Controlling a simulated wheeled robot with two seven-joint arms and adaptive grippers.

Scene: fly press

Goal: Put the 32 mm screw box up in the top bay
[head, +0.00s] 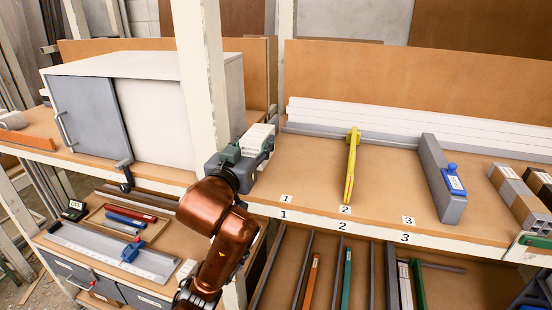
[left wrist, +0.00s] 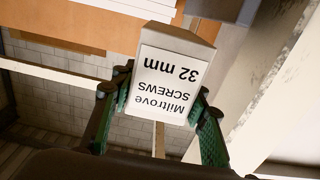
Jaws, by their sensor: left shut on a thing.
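The 32 mm screw box (head: 259,137) is a small white carton in the head view. The left wrist view shows its label (left wrist: 167,85), reading "Mitrove SCREWS 32 mm" upside down. My left gripper (head: 250,150) is shut on it, with green-padded fingers on two opposite sides (left wrist: 165,108). In the head view the box appears beside the pale upright post, at the left end of the upper shelf (head: 310,180), near number 1. I cannot tell whether it touches the shelf. My right gripper is not in view.
The pale post (head: 208,75) stands just left of the gripper. A grey cabinet (head: 150,95) is farther left. A yellow bar (head: 351,165) lies by number 2 and a grey rail (head: 440,180) by number 3. Bare board lies between post and yellow bar. Cartons (head: 518,195) sit far right.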

